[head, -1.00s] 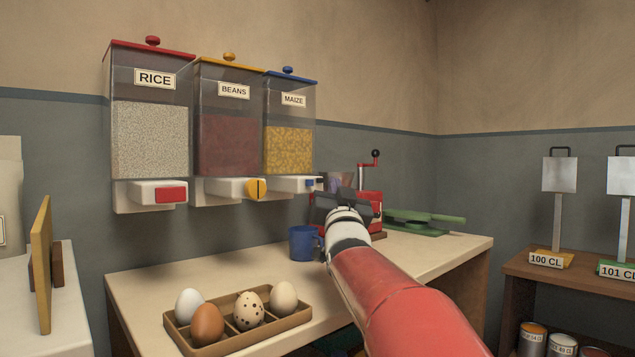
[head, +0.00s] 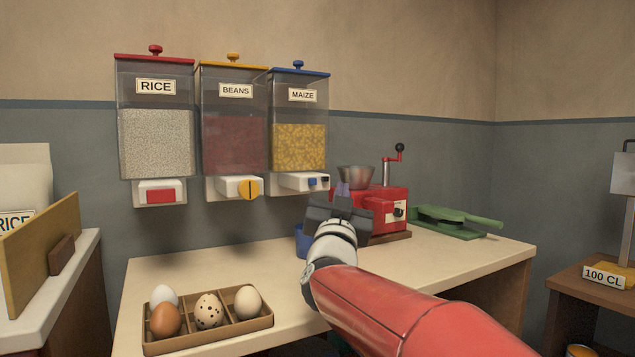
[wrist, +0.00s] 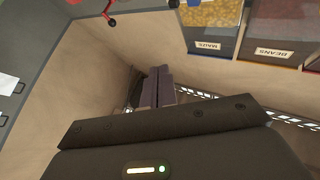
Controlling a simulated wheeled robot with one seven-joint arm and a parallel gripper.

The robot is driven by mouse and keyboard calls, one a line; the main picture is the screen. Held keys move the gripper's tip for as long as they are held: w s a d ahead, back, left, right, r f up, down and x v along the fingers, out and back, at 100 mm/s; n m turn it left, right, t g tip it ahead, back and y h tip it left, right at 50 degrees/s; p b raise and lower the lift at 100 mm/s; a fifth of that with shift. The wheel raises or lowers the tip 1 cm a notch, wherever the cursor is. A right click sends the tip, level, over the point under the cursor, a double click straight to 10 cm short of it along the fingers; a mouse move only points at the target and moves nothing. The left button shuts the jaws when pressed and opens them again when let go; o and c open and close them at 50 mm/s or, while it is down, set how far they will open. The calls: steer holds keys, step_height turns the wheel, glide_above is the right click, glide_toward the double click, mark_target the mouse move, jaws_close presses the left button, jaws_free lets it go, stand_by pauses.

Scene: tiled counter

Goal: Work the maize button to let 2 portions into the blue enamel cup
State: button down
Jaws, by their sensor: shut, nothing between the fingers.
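The maize dispenser (head: 299,146) hangs on the wall, right of the beans, with a blue lid and yellow grain inside. Its white spout block carries a small blue button (head: 312,182) with a dark spot beside it. The blue enamel cup (head: 302,241) stands on the counter below, mostly hidden behind my wrist. My gripper (head: 342,188) is shut and empty, pointing up, just right of the button in the picture and apart from it as far as I can tell. In the wrist view its fingers (wrist: 157,88) are together, and the maize bin (wrist: 210,18) appears upside down.
Rice (head: 156,140) and beans (head: 234,140) dispensers hang to the left. A red grinder (head: 375,208) stands close behind my gripper, with a green press (head: 455,220) to its right. An egg tray (head: 210,338) sits at the counter's front left. The middle counter is clear.

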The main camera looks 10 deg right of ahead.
mark_target(313, 182)
steer(key=shift+w+a+p, duration=0.45)
steer(key=shift+w+p, duration=0.25)
steer(key=shift+w, duration=0.7)
steer(key=shift+w+a+p, duration=0.45)
steer(key=shift+w+p, duration=0.2)
steer(key=shift+w, duration=0.75)
steer(key=shift+w+a+p, duration=0.45)
steer(key=shift+w+p, duration=0.25)
steer(key=shift+w, duration=0.7)
steer(key=shift+w, duration=0.1)
steer(key=shift+w+a, duration=0.1)
steer(key=shift+w, duration=0.2)
steer(key=shift+w+a, duration=0.2)
steer(key=shift+w, duration=0.25)
steer(key=shift+s, duration=0.15)
steer(key=shift+s+d+b, duration=0.3)
steer(key=shift+s+b, duration=0.3)
steer(key=shift+s, duration=0.1)
